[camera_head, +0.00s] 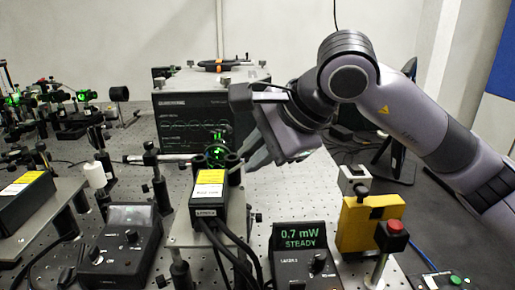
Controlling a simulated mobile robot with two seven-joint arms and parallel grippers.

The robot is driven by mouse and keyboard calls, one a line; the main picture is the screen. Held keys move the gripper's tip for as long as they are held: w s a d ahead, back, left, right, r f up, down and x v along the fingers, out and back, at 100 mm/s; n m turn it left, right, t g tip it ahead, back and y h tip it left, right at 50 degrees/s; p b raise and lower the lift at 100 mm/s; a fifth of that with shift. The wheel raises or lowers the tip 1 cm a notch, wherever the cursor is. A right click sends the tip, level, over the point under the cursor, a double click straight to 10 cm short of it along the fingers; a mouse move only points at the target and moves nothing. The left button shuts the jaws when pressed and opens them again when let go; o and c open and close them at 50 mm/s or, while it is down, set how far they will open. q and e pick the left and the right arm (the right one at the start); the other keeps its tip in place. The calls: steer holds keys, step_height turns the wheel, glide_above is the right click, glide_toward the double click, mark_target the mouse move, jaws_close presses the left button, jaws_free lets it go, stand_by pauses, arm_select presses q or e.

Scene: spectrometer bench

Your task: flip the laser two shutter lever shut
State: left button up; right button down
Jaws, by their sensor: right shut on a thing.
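A black laser box (209,202) with a yellow and white label stands upright on its mount at the centre. It appears to be laser two, but its small front label is hard to read. My right gripper (247,163) reaches in from the right, at the far right end of that box. Its fingers are shut on a small part there, apparently the shutter lever; the fingers hide most of it, so its position cannot be told. Green light (217,152) glows just beyond the box. My left gripper is not in view.
A display (300,238) in front reads 0.7 mW STEADY. A yellow block (368,222) and a red button (396,227) stand at the right. A control box (122,242) stands front left. A large dark instrument (190,117) stands behind. Black cables run forward from the laser.

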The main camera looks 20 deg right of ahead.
steer(key=shift+w+a+r+h+p, duration=0.1)
steer(key=shift+a+r+h+p, duration=0.25)
steer(key=shift+r+h+p, duration=0.45)
steer(key=h+p, duration=0.1)
steer(key=a+n+g+h+p, duration=0.1)
steer(key=shift+w+a+r+p, duration=0.1)
steer(key=shift+w+r+p, duration=0.05)
steer(key=shift+r+p, duration=0.15)
steer(key=shift+w+a+g+h+p, duration=0.1)
steer(key=shift+a+g+h+p, duration=0.2)
steer(key=shift+h+p, duration=0.2)
steer(key=h+p, duration=0.1)
steer(key=a+h, duration=0.1)
steer(key=n+h+p, duration=0.1)
steer(key=shift+w+a+r+g+p, duration=0.25)
steer(key=shift+a+g+p, duration=0.05)
steer(key=shift+g, duration=0.1)
steer(key=shift+w+a+f+g+h+p, duration=0.15)
steer(key=shift+a+g+h+p, duration=0.15)
steer(key=shift+a+h+p, duration=0.45)
steer(key=shift+d+n+h, duration=0.1)
steer(key=shift+n+h, duration=0.2)
steer(key=shift+h, duration=0.15)
steer(key=shift+f+p, duration=0.1)
steer(key=shift+p, duration=0.2)
